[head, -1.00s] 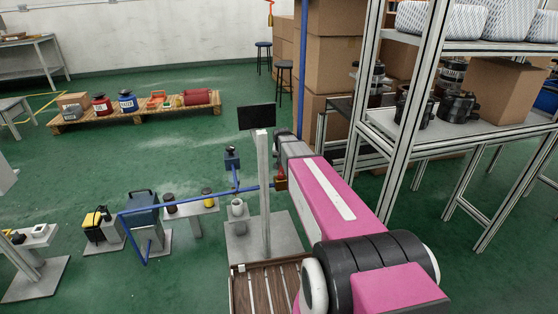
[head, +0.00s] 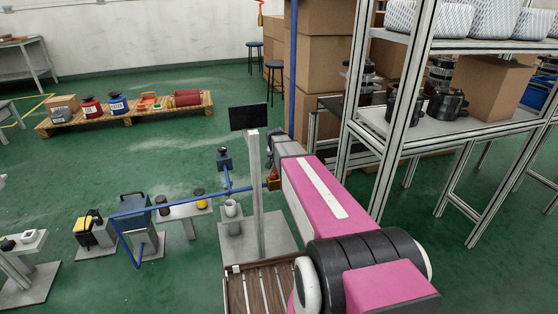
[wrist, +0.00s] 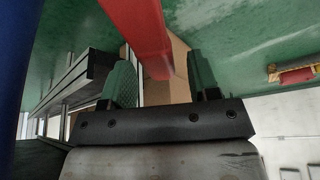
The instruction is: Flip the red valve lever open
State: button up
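The red valve lever (head: 275,173) shows as a small red piece above a brass-coloured valve body (head: 273,185) on the blue pipe (head: 180,203) in the head view. In the wrist view the red lever (wrist: 146,30) comes down from the top edge and ends between the two green-padded fingers. In the head view my arm hides most of the gripper.
A grey post with a black screen (head: 248,117) stands just left of the valve. A metal shelf rack (head: 395,130) with parts and boxes is close on the right. Stacked cartons (head: 325,70) stand behind.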

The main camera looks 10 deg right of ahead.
jog(key=v, duration=1)
jog(key=shift+r, duration=0.4)
jog(key=shift+s+a, duration=0.1)
